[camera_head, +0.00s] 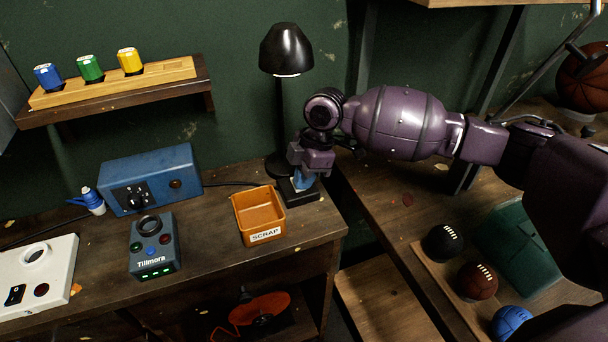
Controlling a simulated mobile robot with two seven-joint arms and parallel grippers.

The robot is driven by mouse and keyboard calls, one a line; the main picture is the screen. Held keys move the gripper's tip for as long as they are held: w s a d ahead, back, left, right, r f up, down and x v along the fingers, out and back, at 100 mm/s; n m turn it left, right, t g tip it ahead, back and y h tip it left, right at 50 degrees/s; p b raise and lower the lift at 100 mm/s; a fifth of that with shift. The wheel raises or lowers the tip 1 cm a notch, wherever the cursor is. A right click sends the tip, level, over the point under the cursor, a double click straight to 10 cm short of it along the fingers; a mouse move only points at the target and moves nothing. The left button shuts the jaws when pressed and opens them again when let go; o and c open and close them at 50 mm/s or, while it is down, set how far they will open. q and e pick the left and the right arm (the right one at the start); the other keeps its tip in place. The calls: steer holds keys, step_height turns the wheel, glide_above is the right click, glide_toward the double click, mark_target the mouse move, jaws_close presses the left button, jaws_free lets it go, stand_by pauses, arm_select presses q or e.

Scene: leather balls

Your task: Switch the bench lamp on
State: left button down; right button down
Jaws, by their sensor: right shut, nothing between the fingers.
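The bench lamp (287,52) stands at the back right of the bench, with a black shade, a thin pole and a dark base (312,197). A pale strip shows along the shade's lower rim; I cannot tell whether the lamp is lit. My right gripper (303,182) is shut and empty, pointing down at the lamp's base in front of the pole. Its fingertips are at or just above the base; I cannot tell whether they touch. The gripper hides part of the base, and I cannot make out a switch. My left gripper is out of view.
An orange SCRAP bin (240,224) stands just left of the base. Further left are a blue box (186,160), a Tillmora device (145,262) and a white panel (60,262). A right-hand bench holds several balls (477,280). A gap separates the benches.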

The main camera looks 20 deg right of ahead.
steer(key=shift+w+r, duration=0.35)
steer(key=shift+w, duration=0.4)
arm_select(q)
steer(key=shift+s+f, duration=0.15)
arm_select(e)
steer(key=shift+r, duration=0.25)
arm_select(q)
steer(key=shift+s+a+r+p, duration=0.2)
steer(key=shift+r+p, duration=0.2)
steer(key=shift+p, duration=0.15)
arm_select(e)
steer(key=v, duration=1)
steer(key=shift+r, duration=0.2)
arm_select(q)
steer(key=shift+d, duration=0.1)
arm_select(e)
steer(key=shift+s+f, duration=0.1)
